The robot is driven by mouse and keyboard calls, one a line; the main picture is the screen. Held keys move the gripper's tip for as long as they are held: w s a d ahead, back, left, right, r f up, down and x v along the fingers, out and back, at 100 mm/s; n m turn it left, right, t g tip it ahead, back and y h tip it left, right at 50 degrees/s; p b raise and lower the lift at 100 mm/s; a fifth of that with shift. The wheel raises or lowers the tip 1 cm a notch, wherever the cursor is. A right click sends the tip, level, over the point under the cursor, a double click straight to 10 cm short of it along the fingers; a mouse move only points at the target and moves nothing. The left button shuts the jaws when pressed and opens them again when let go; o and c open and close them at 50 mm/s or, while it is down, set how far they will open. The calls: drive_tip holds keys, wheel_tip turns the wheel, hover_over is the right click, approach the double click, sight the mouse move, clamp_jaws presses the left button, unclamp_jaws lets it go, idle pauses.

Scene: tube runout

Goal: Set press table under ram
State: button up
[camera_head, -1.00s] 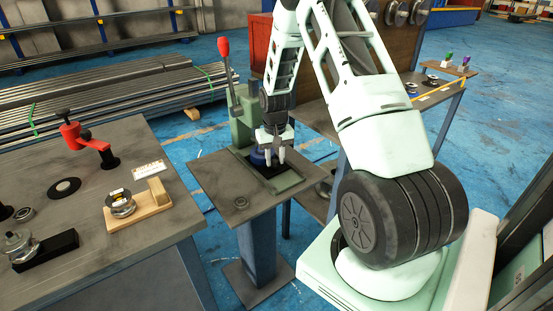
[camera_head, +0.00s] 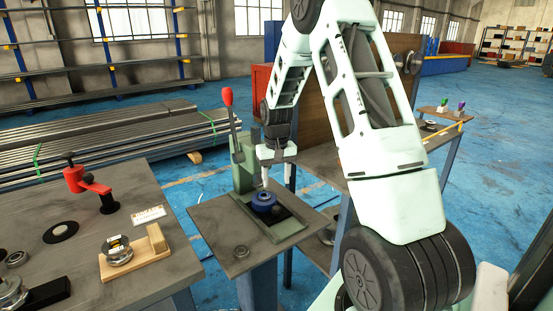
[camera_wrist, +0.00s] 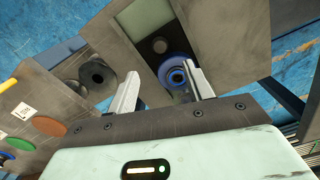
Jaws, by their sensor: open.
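A small green press (camera_head: 243,165) with a red-knobbed lever (camera_head: 228,97) stands on a grey pedestal stand. A round blue piece (camera_head: 263,198) with a hollow middle sits on a dark plate (camera_head: 283,214) in the press's green base (camera_head: 287,232). In the wrist view the blue piece (camera_wrist: 169,68) shows just beyond the right fingertip. My gripper (camera_head: 277,182) is open and empty, pointing down above the blue piece. The wrist view shows its two parted fingers (camera_wrist: 160,70). My gripper and arm hide part of the press; I cannot make out the ram.
A workbench at left holds a red clamp (camera_head: 88,183), a bearing on a wooden block (camera_head: 118,251) and a black disc (camera_head: 61,232). Another bench stands behind my arm. Steel bars lie behind.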

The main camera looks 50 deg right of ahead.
wheel_tip(320, 180, up, 7)
idle(0.3)
drive_tip(key=shift+s+r+p, duration=0.1)
drive_tip(key=shift+p, duration=0.25)
drive_tip(key=t+h+p, duration=0.2)
drive_tip(key=t+p, duration=0.2)
drive_tip(key=p, duration=0.6)
approach(277, 208)
drive_tip(key=p+x, duration=0.2)
drive_tip(key=x, duration=0.7)
drive_tip(key=shift+p, duration=0.3)
drive_tip(key=shift+c, duration=0.3)
